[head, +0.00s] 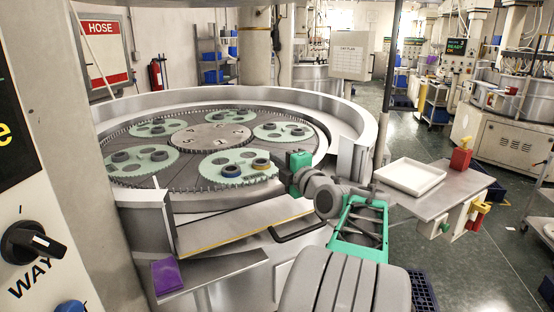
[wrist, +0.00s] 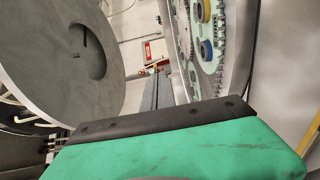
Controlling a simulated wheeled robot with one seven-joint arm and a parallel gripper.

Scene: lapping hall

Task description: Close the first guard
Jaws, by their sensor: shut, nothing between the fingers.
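The guard (head: 245,225) is a flat metal panel with a yellow lower edge. It lies low and slanting outward across the front gap in the lapping machine's ring wall, so the gap above it is open. A black bar handle (head: 298,226) sticks out at its right end. My gripper (head: 284,174) is shut and empty, above and behind the guard's right end, near the front gear-shaped carrier, apart from the handle. My arm hides part of the gap's right side. In the wrist view the gripper (wrist: 150,118) fills the bottom; the guard is not clearly seen there.
Green carriers (head: 140,163) holding ringed parts lie on the round plate inside the ring wall (head: 240,97). A purple pad (head: 180,276) lies on the front left ledge.

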